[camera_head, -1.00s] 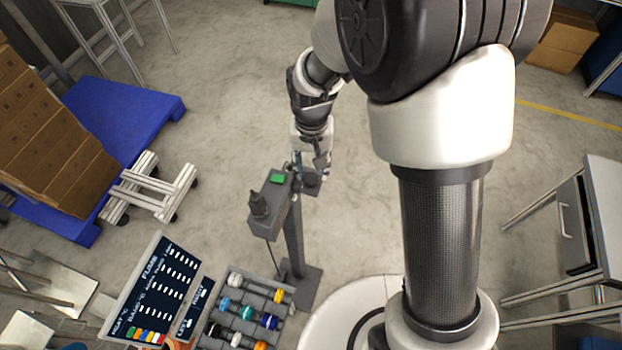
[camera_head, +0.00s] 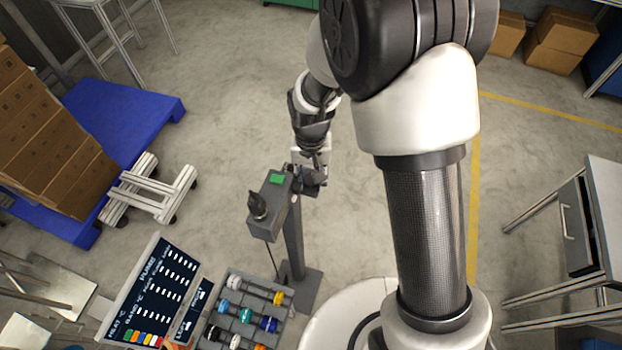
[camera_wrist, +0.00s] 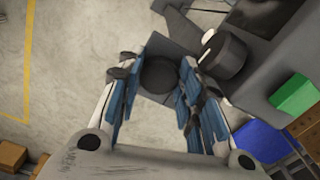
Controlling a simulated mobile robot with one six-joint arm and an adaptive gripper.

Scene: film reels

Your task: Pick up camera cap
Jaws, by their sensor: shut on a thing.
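The camera cap (camera_wrist: 159,76) is a dark round disc between the blue-padded fingers of my gripper (camera_wrist: 160,66) in the wrist view. My gripper is shut on it, over a small dark square plate (camera_wrist: 170,47). Whether the cap touches the plate I cannot tell. A grey camera-like device with a green patch (camera_wrist: 295,95) stands right beside it, its dark round lens part (camera_wrist: 224,56) close to the right finger. In the head view my gripper (camera_head: 311,172) is at the right side of this device (camera_head: 270,205); the cap is not clear there.
The device stands on a grey post (camera_head: 292,240). A tray of coloured parts (camera_head: 270,285) and a dark sign panel (camera_head: 160,290) lie in front. A blue pallet with boxes (camera_head: 125,110) is at left, a drawer table (camera_head: 605,210) at right. The floor behind is open.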

